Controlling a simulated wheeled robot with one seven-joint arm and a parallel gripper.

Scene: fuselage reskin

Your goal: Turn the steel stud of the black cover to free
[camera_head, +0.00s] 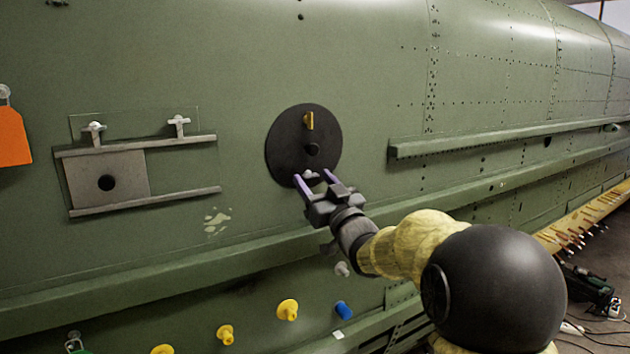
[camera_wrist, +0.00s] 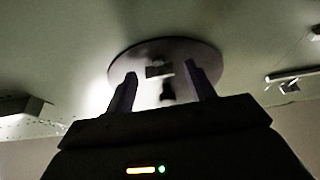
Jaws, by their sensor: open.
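The round black cover (camera_head: 284,150) sits on the green fuselage skin in the middle of the head view; its disc also shows in the wrist view (camera_wrist: 185,47). It carries a yellow stud (camera_head: 309,121) near the top, a black knob (camera_head: 312,149) in the middle and the small steel stud (camera_head: 309,175) near its lower edge. My gripper (camera_head: 312,176) is open at the lower edge, its two purple fingers on either side of the steel stud. In the wrist view a light wing-shaped piece (camera_wrist: 158,71) shows between the fingers; I cannot tell whether they touch it.
Left of the cover, a grey plate (camera_head: 130,172) with a hole sits between two rails, with two light T-shaped studs above. An orange tag (camera_head: 12,136) hangs far left. Ledges run along the skin. Yellow knobs (camera_head: 287,309) and a blue one (camera_head: 343,309) sit below.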

